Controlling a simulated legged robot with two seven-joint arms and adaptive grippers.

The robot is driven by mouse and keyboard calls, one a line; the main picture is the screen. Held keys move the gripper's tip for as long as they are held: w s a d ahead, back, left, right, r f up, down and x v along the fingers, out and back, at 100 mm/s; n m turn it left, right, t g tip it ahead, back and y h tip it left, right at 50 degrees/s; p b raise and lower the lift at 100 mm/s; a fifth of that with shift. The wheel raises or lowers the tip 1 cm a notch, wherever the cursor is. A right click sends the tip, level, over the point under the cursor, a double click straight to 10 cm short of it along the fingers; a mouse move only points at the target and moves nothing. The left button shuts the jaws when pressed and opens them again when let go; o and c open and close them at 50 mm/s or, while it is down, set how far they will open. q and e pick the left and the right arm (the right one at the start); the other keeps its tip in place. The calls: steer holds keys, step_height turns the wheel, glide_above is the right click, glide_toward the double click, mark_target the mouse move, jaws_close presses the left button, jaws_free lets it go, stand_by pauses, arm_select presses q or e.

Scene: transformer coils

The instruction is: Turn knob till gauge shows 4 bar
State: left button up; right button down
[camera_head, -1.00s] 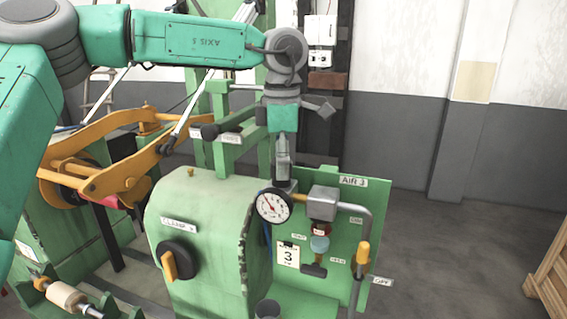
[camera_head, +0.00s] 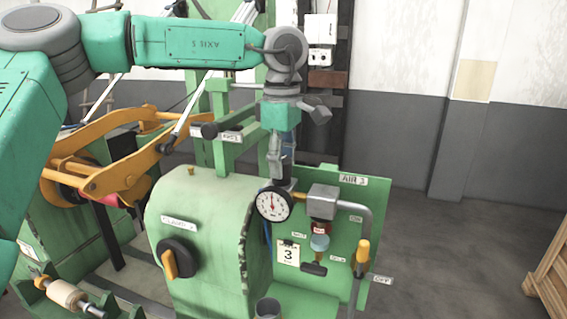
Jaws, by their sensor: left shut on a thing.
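The round white gauge (camera_head: 273,204) with a black rim faces me at the left edge of the green AIR 3 panel. Its red needle points nearly straight up; the scale numbers are too small to read. My left gripper (camera_head: 281,175) points down just above and behind the gauge. It is shut on the knob, which is mostly hidden by the fingers and the gauge. My right gripper is not in view.
Right of the gauge are a grey metal block (camera_head: 322,202), a bent pipe and a yellow lever (camera_head: 362,252). A tag reading 3 (camera_head: 288,253) hangs below. The green machine housing (camera_head: 205,225) with a black and yellow clamp knob (camera_head: 178,258) stands left.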

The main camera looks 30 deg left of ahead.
arm_select(q)
steer(key=shift+a, duration=0.1)
steer(key=o, duration=1.1)
steer(key=shift+o, duration=0.2)
steer(key=shift+w+a, duration=0.1)
step_height(320, 180, up, 12)
steer(key=shift+f, duration=0.15)
steer(key=shift+w+a, duration=0.1)
